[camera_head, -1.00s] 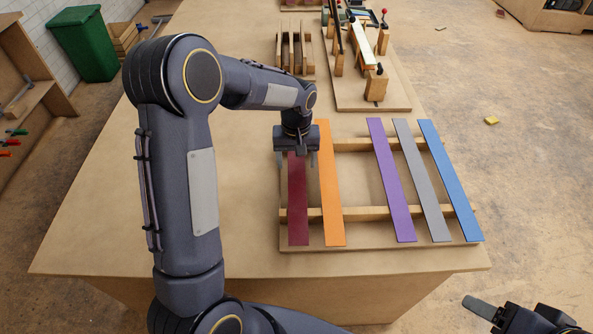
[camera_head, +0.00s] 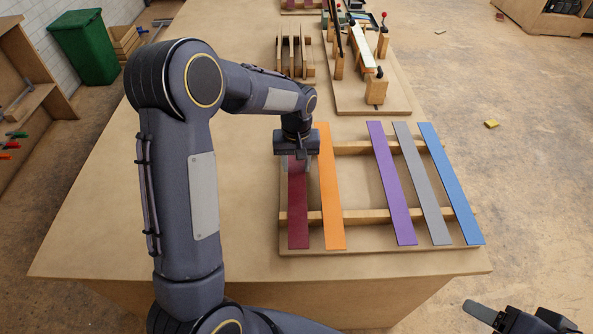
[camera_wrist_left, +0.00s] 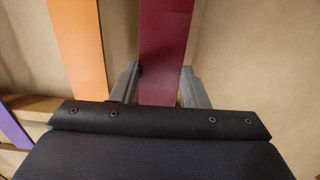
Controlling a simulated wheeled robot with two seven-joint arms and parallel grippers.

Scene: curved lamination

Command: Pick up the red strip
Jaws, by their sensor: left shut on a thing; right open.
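The dark red strip (camera_head: 298,212) lies at the left end of the wooden rack (camera_head: 360,216), across its two rails. My left gripper (camera_head: 297,165) is over the strip's far part and shut on it. In the left wrist view, the fingers of the left gripper (camera_wrist_left: 160,88) stand on both sides of the red strip (camera_wrist_left: 164,45). The strip's far end is hidden behind the gripper in the head view. My right gripper (camera_head: 485,312) is at the lower right corner, partly out of frame and away from the table.
An orange strip (camera_head: 331,190) lies close to the right of the red one. Purple (camera_head: 391,185), grey (camera_head: 422,185) and blue (camera_head: 450,185) strips lie further right. Behind the rack stands a wooden board (camera_head: 362,101) with clamping posts. The table's left side is clear.

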